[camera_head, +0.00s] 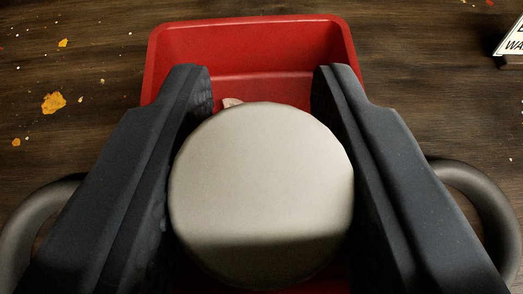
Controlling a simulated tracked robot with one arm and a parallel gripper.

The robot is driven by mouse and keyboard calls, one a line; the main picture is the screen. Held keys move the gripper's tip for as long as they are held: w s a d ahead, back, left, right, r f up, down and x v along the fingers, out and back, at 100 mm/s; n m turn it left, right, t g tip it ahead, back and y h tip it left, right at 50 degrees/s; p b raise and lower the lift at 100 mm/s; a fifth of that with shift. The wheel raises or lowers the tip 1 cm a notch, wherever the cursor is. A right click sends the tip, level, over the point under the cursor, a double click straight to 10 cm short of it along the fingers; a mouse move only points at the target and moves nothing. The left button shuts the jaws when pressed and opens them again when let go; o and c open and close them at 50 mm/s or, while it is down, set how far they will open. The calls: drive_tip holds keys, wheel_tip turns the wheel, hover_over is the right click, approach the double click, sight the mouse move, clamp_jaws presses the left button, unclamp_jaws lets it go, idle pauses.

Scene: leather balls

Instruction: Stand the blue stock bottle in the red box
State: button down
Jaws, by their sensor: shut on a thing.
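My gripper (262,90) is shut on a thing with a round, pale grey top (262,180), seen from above. I take it to be the stock bottle; only its top shows and no blue is visible. Both dark jaws press on its sides. The red box (250,30) lies beneath and beyond the gripper, and its far wall and part of its floor show. The held thing is over the box from this view. Its lower end is hidden, so I cannot tell if it touches the box floor.
A small pale pinkish thing (232,102) shows inside the box just behind the held top. The box stands on a dark wooden surface (80,60) with yellow and white specks. A white sign (512,38) with black lettering stands at the upper right edge.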

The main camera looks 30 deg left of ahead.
drive_tip(key=shift+f, duration=0.25)
drive_tip(key=c, duration=1.1)
unclamp_jaws()
drive_tip(key=shift+o, duration=0.2)
drive_tip(key=shift+s+r, duration=0.1)
drive_tip(key=shift+s+d+r, duration=0.1)
drive_tip(key=shift+s, duration=0.05)
drive_tip(key=v, duration=1.1)
drive_tip(key=shift+s, duration=0.25)
drive_tip(key=shift+d+r, duration=0.1)
drive_tip(key=shift+r, duration=0.05)
